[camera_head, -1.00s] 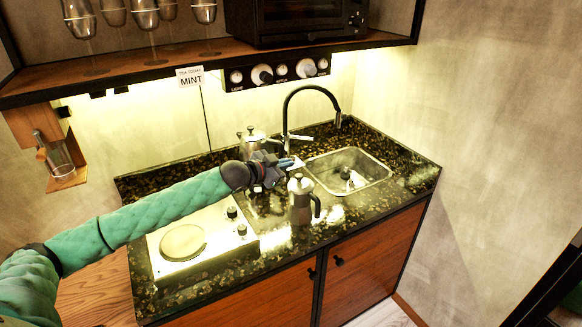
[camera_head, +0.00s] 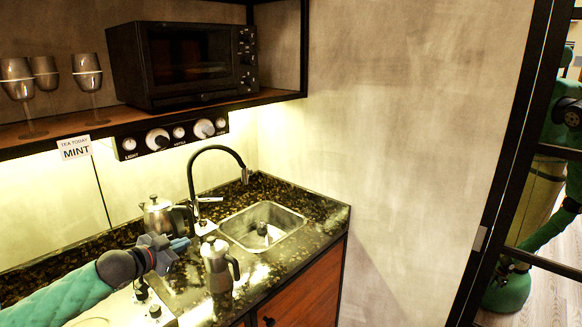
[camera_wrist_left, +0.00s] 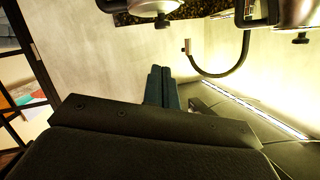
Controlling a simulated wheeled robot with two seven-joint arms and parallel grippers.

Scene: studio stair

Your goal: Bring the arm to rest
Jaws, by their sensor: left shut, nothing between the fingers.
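My left gripper (camera_head: 182,244) reaches in from the left on its green padded arm. It is shut and empty, over the dark speckled counter. It appears just left of the moka pot (camera_head: 219,268) and in front of the steel kettle (camera_head: 158,217); I cannot tell whether it touches either. In the left wrist view the two fingers (camera_wrist_left: 162,88) lie together with nothing between them. My right gripper is not in view.
The black faucet (camera_head: 192,172) arches behind, beside the sink (camera_head: 262,226), which holds a small object. A burner plate (camera_head: 128,308) lies near the arm. Above are a shelf (camera_head: 45,136) with glasses and an oven (camera_head: 180,64). The wall at right is bare.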

